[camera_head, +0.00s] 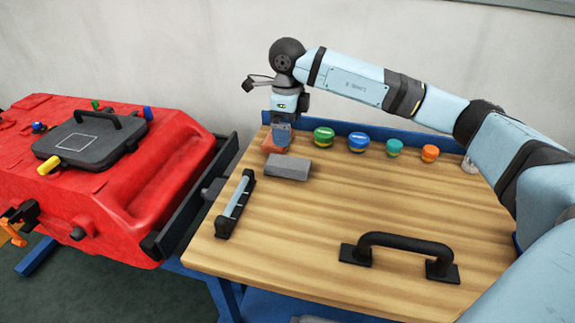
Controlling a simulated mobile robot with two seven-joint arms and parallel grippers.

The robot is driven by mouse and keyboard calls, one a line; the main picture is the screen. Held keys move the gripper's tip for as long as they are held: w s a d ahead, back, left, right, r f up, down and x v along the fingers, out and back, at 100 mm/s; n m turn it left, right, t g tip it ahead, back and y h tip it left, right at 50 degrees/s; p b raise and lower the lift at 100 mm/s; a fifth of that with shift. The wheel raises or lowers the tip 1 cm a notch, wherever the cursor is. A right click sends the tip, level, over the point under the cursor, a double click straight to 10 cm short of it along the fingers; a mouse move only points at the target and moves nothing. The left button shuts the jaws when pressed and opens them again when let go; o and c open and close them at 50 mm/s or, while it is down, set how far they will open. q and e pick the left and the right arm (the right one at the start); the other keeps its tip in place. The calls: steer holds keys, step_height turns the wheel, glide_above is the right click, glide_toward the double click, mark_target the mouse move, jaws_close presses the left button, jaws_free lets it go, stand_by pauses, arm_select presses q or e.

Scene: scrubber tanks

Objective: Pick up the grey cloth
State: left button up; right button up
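A grey, flat, block-shaped thing (288,168) lies on the wooden table top towards its back left; it looks like the folded grey cloth, but I cannot be sure. My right gripper (281,140) points down just behind it, over a pinkish-orange thing (271,147) that it partly hides. The gripper appears apart from the grey thing. Its fingertips are too small and covered to show whether they are open, or whether they touch the orange thing. My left gripper is not in view.
A squeegee-like tool (235,205) and a black handle (400,247) lie on the table (320,220). Several coloured round pots, including a green one (324,136) and a blue one (358,142), line the back edge. A red scrubber tank (110,180) with a black lid (90,138) stands left.

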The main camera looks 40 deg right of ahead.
mark_target(288, 163)
steer(key=f, duration=0.3)
steer(key=f+b, duration=0.1)
steer(key=f, duration=0.7)
steer(key=shift+s+a+f, duration=0.1)
steer(key=shift+s+f, duration=0.1)
steer(key=shift+s, duration=0.1)
steer(key=c, duration=0.9)
